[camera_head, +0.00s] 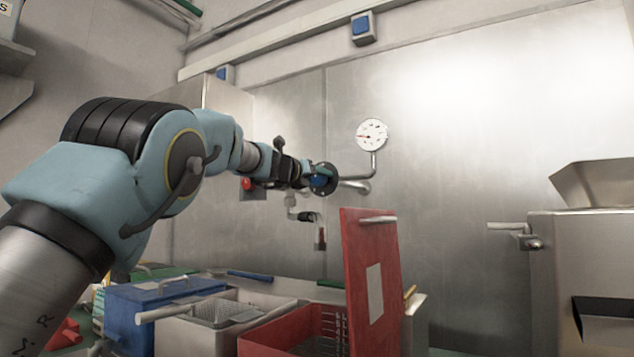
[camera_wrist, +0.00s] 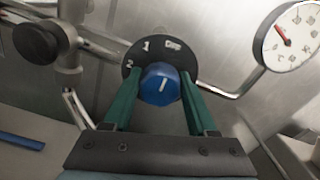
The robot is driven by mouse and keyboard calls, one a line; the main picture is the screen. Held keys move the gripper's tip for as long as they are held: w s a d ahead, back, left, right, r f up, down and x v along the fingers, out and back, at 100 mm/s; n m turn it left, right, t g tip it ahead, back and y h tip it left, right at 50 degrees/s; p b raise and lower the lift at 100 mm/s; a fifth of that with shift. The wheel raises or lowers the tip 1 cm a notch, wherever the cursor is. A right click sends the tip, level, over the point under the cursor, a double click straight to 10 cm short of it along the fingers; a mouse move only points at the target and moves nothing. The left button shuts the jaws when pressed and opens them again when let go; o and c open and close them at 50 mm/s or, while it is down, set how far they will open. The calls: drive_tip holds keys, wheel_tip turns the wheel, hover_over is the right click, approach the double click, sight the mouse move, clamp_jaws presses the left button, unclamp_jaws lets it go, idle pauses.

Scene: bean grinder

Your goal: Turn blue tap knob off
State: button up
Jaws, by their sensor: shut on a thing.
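The blue tap knob (camera_wrist: 161,84) sits in the middle of the wrist view, in front of a dark round dial plate with white marks, one of them a "1" and one a "2". In the head view the knob (camera_head: 320,181) shows small at the end of my arm, against the metal wall. My gripper's fingers are largely hidden there by my wrist.
A round pressure gauge (camera_head: 372,134) on a bent pipe is right of the knob; it also shows in the wrist view (camera_wrist: 289,37). A red box with its lid (camera_head: 371,262) raised stands below. A blue box (camera_head: 150,310) is at the lower left. A metal machine (camera_head: 590,270) stands right.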

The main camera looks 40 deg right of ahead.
drive_tip(key=shift+f+m, duration=0.1)
drive_tip(key=shift+m, duration=0.3)
drive_tip(key=o, duration=1.4)
drive_tip(key=shift+c, duration=0.2)
drive_tip(key=shift+a, duration=0.1)
drive_tip(key=b+v, duration=0.4)
drive_tip(key=v, duration=0.6)
drive_tip(key=shift+a+b, duration=0.3)
